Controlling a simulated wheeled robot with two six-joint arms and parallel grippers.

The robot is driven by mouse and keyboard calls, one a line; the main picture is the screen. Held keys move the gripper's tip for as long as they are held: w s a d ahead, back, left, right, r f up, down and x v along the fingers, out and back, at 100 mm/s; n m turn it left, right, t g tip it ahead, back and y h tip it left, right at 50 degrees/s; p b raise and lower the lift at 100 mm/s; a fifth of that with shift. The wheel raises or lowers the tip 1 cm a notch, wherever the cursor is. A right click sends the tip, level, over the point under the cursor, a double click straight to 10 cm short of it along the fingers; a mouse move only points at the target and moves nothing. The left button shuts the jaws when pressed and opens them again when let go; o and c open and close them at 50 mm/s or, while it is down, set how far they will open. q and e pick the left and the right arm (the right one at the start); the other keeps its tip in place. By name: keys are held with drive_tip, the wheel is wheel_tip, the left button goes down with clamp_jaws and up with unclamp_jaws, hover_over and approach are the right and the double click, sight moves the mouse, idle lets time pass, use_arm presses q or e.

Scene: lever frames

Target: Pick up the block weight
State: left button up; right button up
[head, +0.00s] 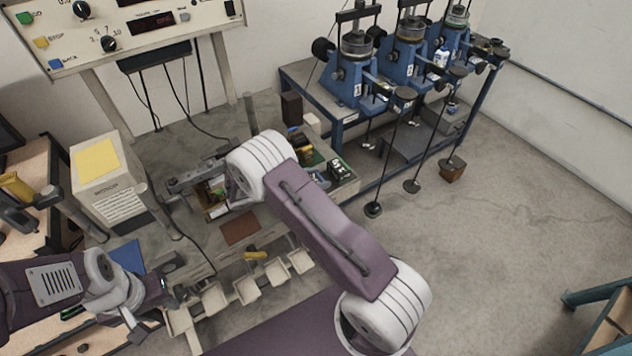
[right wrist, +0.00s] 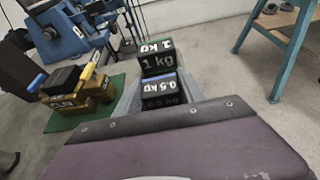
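Black block weights stand close together in the right wrist view: one marked 1 kg (right wrist: 157,61) with a green strip, and in front of it one marked 0.5 kg (right wrist: 162,86) with a blue strip. Dark blocks with white markings (head: 339,169) also show on the bench in the head view. My left gripper (head: 152,300) is at the lower left, apparently open and empty, far from the blocks.
Brass-coloured weights (right wrist: 74,104) lie on a green mat (right wrist: 95,112) left of the blocks. Blue machines (head: 352,80) with hanging rods stand behind on a blue-framed table. A beige box (head: 105,185) stands at left. The floor at right is mostly clear.

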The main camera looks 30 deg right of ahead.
sight(316, 178)
clamp_jaws()
drive_tip(key=shift+d+r, duration=0.1)
drive_tip(key=shift+r, duration=0.6)
wheel_tip(316, 178, up, 3)
drive_tip(key=shift+f+b, duration=0.1)
drive_tip(key=shift+b, duration=0.25)
drive_tip(key=s+d+r+b, duration=0.1)
drive_tip(key=s+d+r, duration=0.2)
drive_tip(key=s+r, duration=0.4)
drive_tip(key=s, duration=0.4)
drive_tip(key=shift+d, duration=0.4)
